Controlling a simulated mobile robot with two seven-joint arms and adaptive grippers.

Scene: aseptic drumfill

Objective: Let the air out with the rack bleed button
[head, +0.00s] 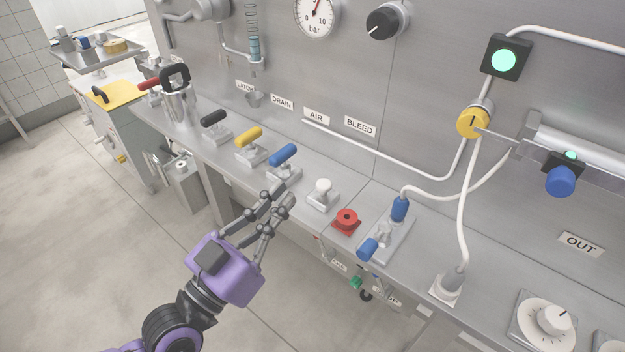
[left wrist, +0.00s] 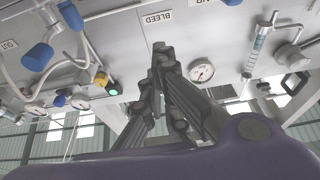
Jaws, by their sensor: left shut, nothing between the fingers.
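The bleed button is a white round-topped button (head: 322,187) on a small metal base on the bench ledge, in the head view. It stands between the blue lever (head: 283,156) and the red button (head: 346,220). The BLEED label (head: 360,127) is on the panel behind; it also shows upside down in the left wrist view (left wrist: 157,18). My left gripper (head: 283,196) is shut and empty, its fingertips near the ledge's front edge, left of the white button and apart from it in the picture. I cannot make out the button in the left wrist view. My right gripper is not in view.
A yellow lever (head: 249,138) and a black lever (head: 214,119) stand farther left. A blue-ended fitting with a hose (head: 399,209) stands right of the red button. A pressure gauge (head: 316,14) is on the panel. The floor before the bench is clear.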

